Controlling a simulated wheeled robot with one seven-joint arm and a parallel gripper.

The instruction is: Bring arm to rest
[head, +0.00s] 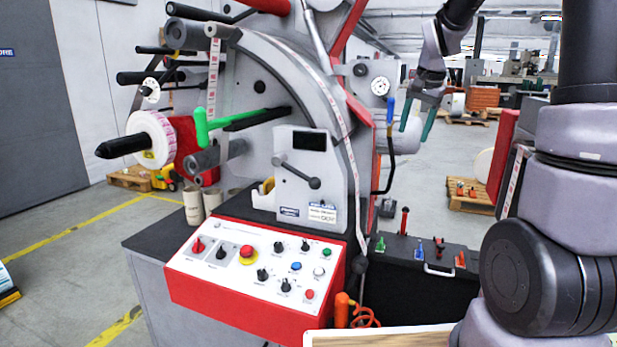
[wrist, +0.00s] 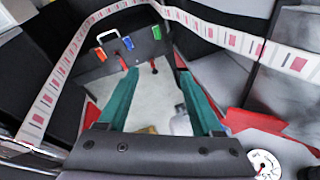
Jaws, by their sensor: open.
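My gripper (head: 415,132) hangs at the upper right of the head view, its teal fingers pointing down and apart. It is beside the right side of the label rewinder (head: 257,75) and above the floor behind it. In the wrist view my gripper (wrist: 158,73) is open, with nothing between its fingers. My arm comes in from the upper right. The head view does not clearly show how far the gripper is from the machine.
A red-edged control panel (head: 255,268) fronts the machine. A black toolbox (head: 415,285) with coloured handles stands at its right. A blue-handled lever (head: 390,115) is close to my gripper. The label strip (wrist: 75,60) arcs across the wrist view. Pallets stand behind on open floor.

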